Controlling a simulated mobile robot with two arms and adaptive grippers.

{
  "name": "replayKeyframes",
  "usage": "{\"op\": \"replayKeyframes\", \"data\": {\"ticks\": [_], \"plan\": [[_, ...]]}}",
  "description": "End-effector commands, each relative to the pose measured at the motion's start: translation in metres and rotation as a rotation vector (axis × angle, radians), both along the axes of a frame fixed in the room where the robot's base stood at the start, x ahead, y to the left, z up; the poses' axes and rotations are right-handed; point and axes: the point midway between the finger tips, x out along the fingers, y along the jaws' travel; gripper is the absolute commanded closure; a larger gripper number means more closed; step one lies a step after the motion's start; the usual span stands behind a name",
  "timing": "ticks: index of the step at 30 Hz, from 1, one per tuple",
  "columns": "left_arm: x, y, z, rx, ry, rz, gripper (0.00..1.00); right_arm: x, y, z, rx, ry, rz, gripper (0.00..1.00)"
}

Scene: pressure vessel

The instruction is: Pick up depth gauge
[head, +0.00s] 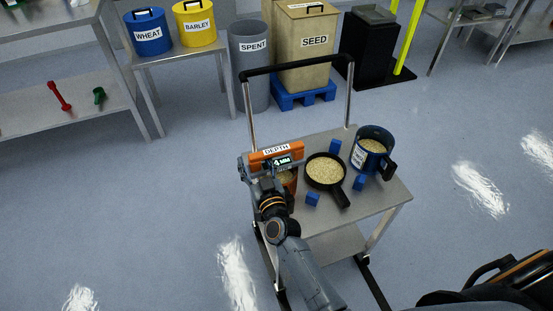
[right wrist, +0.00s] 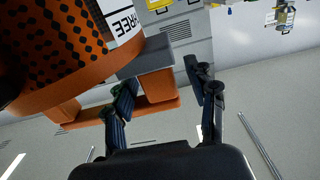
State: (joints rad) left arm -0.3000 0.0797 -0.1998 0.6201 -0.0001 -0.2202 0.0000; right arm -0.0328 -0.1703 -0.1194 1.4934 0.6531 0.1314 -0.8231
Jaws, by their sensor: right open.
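The orange depth gauge (head: 263,158), with a DEPTH label and a dark display reading 4 MM, stands over an orange container (head: 291,184) at the left of the steel cart. My right gripper (head: 255,172) is close in front of the gauge's left end, and my arm hides part of the container. In the right wrist view, the gripper (right wrist: 163,82) has its two fingers apart. An orange and grey part of the gauge (right wrist: 155,86) shows between and beyond them; whether a finger touches it cannot be told. The perforated container (right wrist: 70,95) is close at the left. My left gripper is not seen.
The cart top (head: 378,203) also holds a black pan of grain (head: 325,170), a blue mug of grain (head: 371,150) and several blue blocks (head: 313,199). The cart's black handle (head: 298,65) rises behind. Open floor lies left of the cart.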

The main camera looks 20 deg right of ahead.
Motion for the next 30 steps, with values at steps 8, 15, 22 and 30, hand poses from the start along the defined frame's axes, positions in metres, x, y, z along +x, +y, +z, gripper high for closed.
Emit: {"op": "replayKeyframes", "data": {"ticks": [8, 15, 22, 30], "plan": [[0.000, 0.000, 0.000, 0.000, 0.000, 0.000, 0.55, 0.001, 0.000, 0.000, 0.000, 0.000, 0.000, 0.56], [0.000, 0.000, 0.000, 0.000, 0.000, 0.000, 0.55, 0.000, 0.000, 0.000, 0.000, 0.000, 0.000, 1.00], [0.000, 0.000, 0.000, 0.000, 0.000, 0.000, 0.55, 0.001, 0.000, 0.001, -0.001, -0.001, -0.001, 1.00], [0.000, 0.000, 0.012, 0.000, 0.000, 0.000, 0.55, 0.001, 0.000, 0.011, 0.000, -0.001, -0.001, 1.00]]}}
